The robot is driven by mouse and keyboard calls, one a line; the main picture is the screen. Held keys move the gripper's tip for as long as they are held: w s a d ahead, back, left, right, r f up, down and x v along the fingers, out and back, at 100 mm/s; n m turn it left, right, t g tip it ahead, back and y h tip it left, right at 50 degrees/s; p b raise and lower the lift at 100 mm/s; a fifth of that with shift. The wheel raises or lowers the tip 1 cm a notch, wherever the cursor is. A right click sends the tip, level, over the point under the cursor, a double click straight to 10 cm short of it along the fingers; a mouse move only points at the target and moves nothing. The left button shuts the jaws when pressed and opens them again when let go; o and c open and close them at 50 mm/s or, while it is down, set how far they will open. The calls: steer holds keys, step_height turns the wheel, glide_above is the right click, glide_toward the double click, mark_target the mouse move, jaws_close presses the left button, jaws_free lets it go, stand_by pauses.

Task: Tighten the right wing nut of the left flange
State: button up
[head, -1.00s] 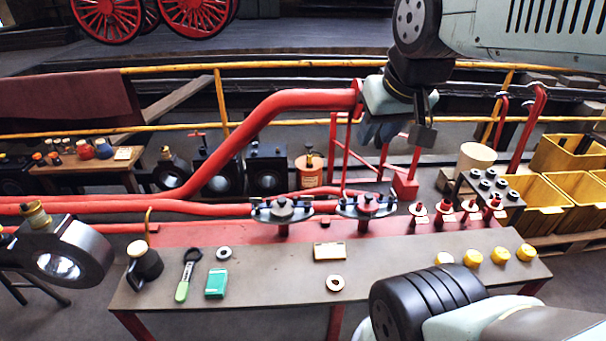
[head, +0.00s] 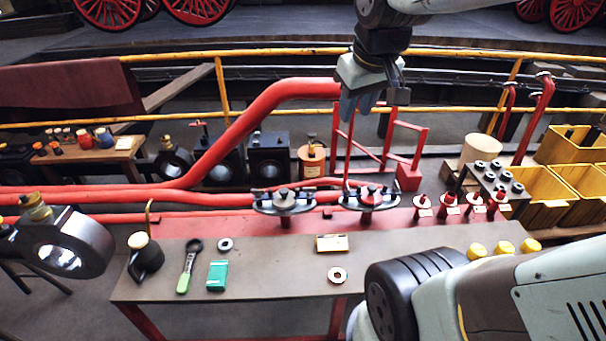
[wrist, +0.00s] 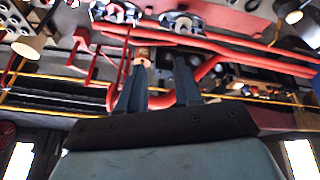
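The left flange (head: 284,205) is a grey disc on a red stand behind the bench, with dark wing nuts at its sides. Its right wing nut (head: 309,194) is small, and how tight it is cannot be told. The right flange (head: 369,200) stands beside it. My gripper (head: 353,114) hangs in the air above and behind the two flanges, fingers downward, touching neither. In the wrist view my gripper (wrist: 161,66) has its two fingers apart with nothing held. Both flanges show at the top of that view, the left flange (wrist: 181,22) on the right side.
The bench (head: 275,262) holds a green-handled wrench (head: 188,266), a green box (head: 217,275) and a ring (head: 337,274). A thick red pipe (head: 240,120) rises behind the flanges. Red valves (head: 448,202) stand to the right. The air above the flanges is clear.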

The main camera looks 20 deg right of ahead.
steer(key=w+f+n+g, duration=0.1)
steer(key=w+f+n, duration=0.25)
steer(key=w, duration=0.65)
steer(key=n+g, duration=0.4)
steer(key=n, duration=0.5)
glide_above(310, 191)
step_height(310, 191, down, 26)
steer(key=f, duration=1.3)
steer(key=shift+w+d+f, duration=0.15)
steer(key=shift+d, duration=0.05)
steer(key=shift+c, duration=0.5)
jaws_close()
steer(key=shift+d, duration=0.1)
